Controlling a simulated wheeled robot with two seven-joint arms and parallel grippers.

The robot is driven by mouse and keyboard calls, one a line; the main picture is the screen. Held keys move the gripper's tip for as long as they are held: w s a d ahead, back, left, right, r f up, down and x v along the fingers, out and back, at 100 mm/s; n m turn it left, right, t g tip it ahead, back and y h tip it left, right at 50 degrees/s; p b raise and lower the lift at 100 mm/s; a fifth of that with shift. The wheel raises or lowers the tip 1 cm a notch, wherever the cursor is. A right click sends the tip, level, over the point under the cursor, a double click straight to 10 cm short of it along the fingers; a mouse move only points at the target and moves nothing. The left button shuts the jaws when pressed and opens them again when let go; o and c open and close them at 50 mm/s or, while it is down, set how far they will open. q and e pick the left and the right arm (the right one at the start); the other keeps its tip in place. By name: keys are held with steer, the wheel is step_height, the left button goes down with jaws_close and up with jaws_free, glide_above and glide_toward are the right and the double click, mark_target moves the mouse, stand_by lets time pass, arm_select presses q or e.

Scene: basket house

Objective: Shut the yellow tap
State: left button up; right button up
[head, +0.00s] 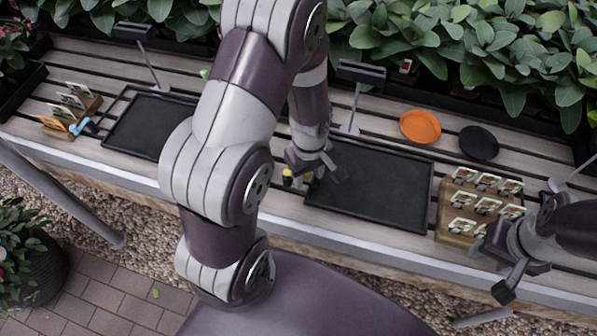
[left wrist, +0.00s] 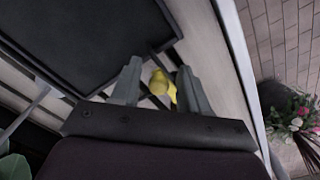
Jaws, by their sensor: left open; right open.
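The yellow tap (head: 288,178) is a small yellow piece with dark parts at the front of the slatted bench, beside the black tray. My left gripper (head: 318,172) is just right of it in the head view, pointing down, and partly covers that spot. In the left wrist view the yellow tap (left wrist: 160,83) shows between the two open fingers of my left gripper (left wrist: 159,68). Whether a finger touches it I cannot tell. My right gripper (head: 508,264) is open and empty at the bench's front right, by the wooden card rack.
A black tray (head: 372,192) lies right of the tap, another (head: 148,128) further left. An orange plate (head: 420,127), a black plate (head: 478,142) and a wooden rack of cards (head: 447,212) are at right. A blue tap (head: 80,126) is at far left. Plants line the back.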

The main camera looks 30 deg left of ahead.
arm_select(q)
steer(key=shift+a, duration=0.1)
steer(key=shift+s+a, duration=0.4)
steer(key=shift+s, duration=0.3)
steer(key=shift+w+d+r+p, duration=0.15)
steer(key=shift+w+p, duration=0.1)
steer(key=shift+p, duration=0.25)
step_height(320, 180, up, 7)
steer(key=p, duration=0.7)
steer(key=shift+o, duration=0.3)
